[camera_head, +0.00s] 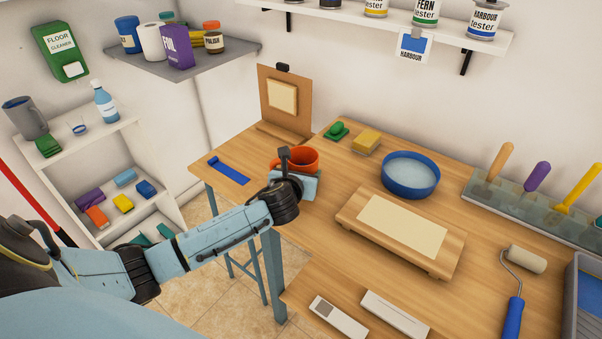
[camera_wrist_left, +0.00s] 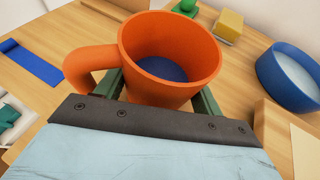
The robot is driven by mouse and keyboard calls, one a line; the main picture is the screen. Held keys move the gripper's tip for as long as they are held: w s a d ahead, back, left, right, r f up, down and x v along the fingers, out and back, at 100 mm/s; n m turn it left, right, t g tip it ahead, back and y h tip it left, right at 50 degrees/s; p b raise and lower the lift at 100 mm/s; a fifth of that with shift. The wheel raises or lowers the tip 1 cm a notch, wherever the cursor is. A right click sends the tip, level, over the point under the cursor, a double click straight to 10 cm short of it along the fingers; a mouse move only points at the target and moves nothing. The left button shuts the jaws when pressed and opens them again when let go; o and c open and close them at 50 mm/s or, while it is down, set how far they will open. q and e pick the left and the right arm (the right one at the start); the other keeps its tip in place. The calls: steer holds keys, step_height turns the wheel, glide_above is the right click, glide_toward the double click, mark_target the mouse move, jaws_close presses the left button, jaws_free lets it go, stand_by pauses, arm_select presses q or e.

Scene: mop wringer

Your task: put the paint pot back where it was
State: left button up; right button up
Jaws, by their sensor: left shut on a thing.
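An orange mug-shaped pot (camera_head: 307,160) with a handle and dark blue in its bottom is held by my left gripper (camera_head: 297,177) over the left part of the wooden table. In the left wrist view the orange pot (camera_wrist_left: 170,45) is upright, with a green finger of the left gripper (camera_wrist_left: 160,97) at each side of it. The lower part of the pot is hidden by the hand. Several paint tester pots stand on the upper shelf, among them a Harbour tester (camera_head: 485,22) and a Fern tester (camera_head: 425,11). My right gripper is not in view.
On the table (camera_head: 330,235) are a blue strip (camera_head: 229,171), a clipped board (camera_head: 285,103), a yellow sponge (camera_head: 367,142), a blue bowl (camera_head: 410,174), a raised wooden board (camera_head: 400,229) and a paint roller (camera_head: 513,300). Bare tabletop shows between the bowl and roller.

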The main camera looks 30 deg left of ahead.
arm_select(q)
steer(key=o, duration=1.2)
steer(key=shift+c, duration=0.2)
steer(key=shift+s+r, duration=0.1)
steer(key=p+v, duration=0.2)
steer(key=v, duration=0.9)
steer(key=shift+s+d+r, duration=0.1)
steer(key=shift+s+r, duration=0.05)
steer(key=shift+s, duration=0.25)
